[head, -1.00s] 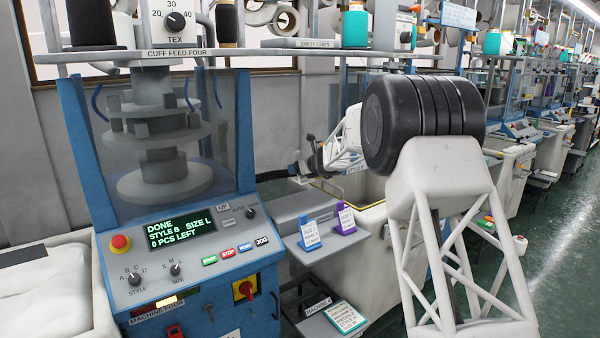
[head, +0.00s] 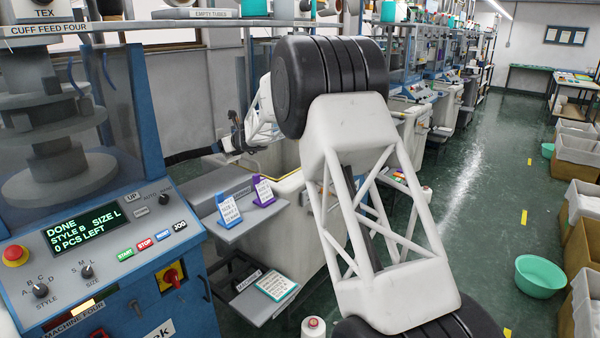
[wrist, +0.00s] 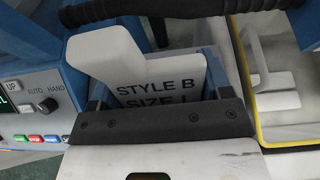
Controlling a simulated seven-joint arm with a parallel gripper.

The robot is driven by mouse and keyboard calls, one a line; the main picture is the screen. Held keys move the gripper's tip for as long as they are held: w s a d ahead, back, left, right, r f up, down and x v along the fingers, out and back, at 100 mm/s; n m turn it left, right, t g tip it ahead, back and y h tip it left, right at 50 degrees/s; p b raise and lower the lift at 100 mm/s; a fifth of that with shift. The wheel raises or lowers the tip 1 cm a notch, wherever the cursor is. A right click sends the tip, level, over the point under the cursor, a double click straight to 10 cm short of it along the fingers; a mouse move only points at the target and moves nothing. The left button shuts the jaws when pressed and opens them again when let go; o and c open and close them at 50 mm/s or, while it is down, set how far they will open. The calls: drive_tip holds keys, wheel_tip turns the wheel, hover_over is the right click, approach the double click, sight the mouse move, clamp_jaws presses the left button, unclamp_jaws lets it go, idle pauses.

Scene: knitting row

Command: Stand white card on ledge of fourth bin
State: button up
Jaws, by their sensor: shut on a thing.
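In the head view the held card cannot be made out. A blue-framed card (head: 228,208) and a purple-framed card (head: 263,191) stand on the ledge.
A teal-edged card (head: 276,285) lies on a lower shelf. Machine four's control panel (head: 100,235) stands close on the left, its display reading DONE, STYLE B, SIZE L. A cone (head: 313,327) stands low in front. Green floor is open at right, with a green basin (head: 539,276).

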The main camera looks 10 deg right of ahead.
drive_tip(key=s+d+f+m+t+h, duration=0.1)
drive_tip(key=s+d+f, duration=0.1)
drive_tip(key=d, duration=0.6)
drive_tip(key=s+d+f+m+t+h, duration=0.1)
drive_tip(key=d+f+m, duration=0.15)
drive_tip(key=d, duration=0.55)
drive_tip(key=s+d+f+h, duration=0.2)
drive_tip(key=d, duration=0.6)
drive_tip(key=s+d+f+m+t+h, duration=0.1)
drive_tip(key=s+d+f, duration=0.45)
drive_tip(key=f, duration=0.45)
drive_tip(key=s+d+f+m+h, duration=0.1)
drive_tip(key=s+d+f, duration=0.3)
drive_tip(key=s+f, duration=0.5)
drive_tip(key=w+a+r+n+g+y, duration=0.1)
drive_tip(key=w+a+r+n+y, duration=0.1)
drive_tip(key=r, duration=0.6)
drive_tip(key=w+a+r+n+g+y, duration=0.1)
drive_tip(key=w+a+r+n+y, duration=0.2)
drive_tip(key=w+a+r, duration=0.3)
drive_tip(key=shift+r+g+y, duration=0.4)
drive_tip(key=shift+r, duration=1.4)
drive_tip(key=shift+w+a+f, duration=0.2)
drive_tip(key=shift+w+f, duration=0.05)
drive_tip(key=shift+w, duration=2.4)
drive_tip(key=shift+w+a+f, duration=0.25)
drive_tip(key=shift+w, duration=2.4)
drive_tip(key=shift+w+a+f, duration=0.2)
drive_tip(key=shift+w+f, duration=0.05)
drive_tip(key=shift+w, duration=2.4)
